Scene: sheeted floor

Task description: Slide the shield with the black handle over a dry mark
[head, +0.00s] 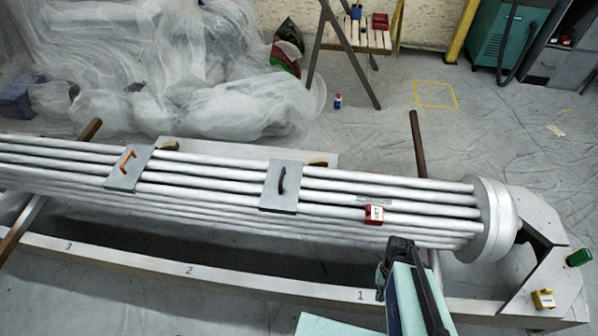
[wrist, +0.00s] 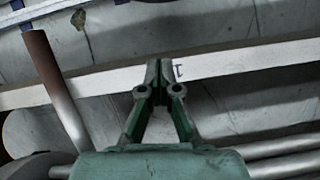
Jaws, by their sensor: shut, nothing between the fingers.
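Another shield with an orange handle (head: 126,178) lies on the tubes farther left. The numbered front beam (head: 230,277), brown posts (head: 417,150) and round end plate (head: 495,220) surround the bundle.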

